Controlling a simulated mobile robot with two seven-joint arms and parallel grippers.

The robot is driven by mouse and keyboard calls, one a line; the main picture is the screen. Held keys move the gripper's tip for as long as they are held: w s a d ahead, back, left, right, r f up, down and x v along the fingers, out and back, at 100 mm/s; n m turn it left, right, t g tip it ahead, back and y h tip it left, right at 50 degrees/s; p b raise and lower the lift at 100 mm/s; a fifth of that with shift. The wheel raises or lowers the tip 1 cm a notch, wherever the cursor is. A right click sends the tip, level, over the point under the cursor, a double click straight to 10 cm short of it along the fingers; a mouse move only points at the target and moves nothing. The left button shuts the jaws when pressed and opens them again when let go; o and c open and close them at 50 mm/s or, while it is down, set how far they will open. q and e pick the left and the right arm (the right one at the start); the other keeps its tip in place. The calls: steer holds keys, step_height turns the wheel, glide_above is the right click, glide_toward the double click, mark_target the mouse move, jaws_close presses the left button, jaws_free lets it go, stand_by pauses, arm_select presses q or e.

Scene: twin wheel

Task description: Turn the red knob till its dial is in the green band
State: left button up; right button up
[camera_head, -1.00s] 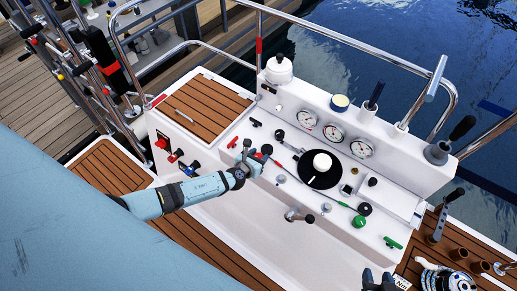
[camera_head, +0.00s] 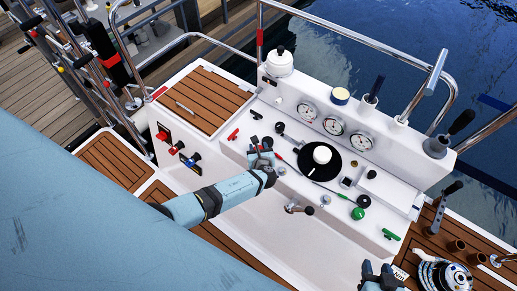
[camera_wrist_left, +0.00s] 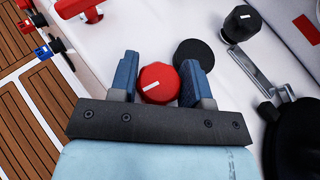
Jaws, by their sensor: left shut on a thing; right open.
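The red knob (camera_wrist_left: 158,84), with a white mark on its top, sits between the two blue fingers of my left gripper (camera_wrist_left: 160,78) in the left wrist view. My left gripper is shut on it. In the head view my left gripper (camera_head: 262,155) covers the knob at the left part of the white console. Three round dials (camera_head: 309,110), (camera_head: 333,126), (camera_head: 361,142) stand in a row on the raised panel behind. Their needles and bands are too small to read. My right gripper (camera_head: 380,276) is open and empty at the bottom edge.
A black knob (camera_wrist_left: 194,54) stands close beside the red knob. A black disc with a white knob (camera_head: 322,154), a green knob (camera_head: 358,213), a green handle (camera_head: 391,234) and a red handle (camera_head: 233,134) are on the console. A metal lever (camera_head: 299,207) projects from its front.

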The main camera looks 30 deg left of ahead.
arm_select(q)
steer(key=shift+w+r+y, duration=0.1)
steer(key=shift+y, duration=0.2)
steer(key=o, duration=0.9)
steer(key=v, duration=1.3)
steer(key=shift+s+d+r, duration=0.15)
steer(key=shift+s+r, duration=0.1)
steer(key=shift+s, duration=0.05)
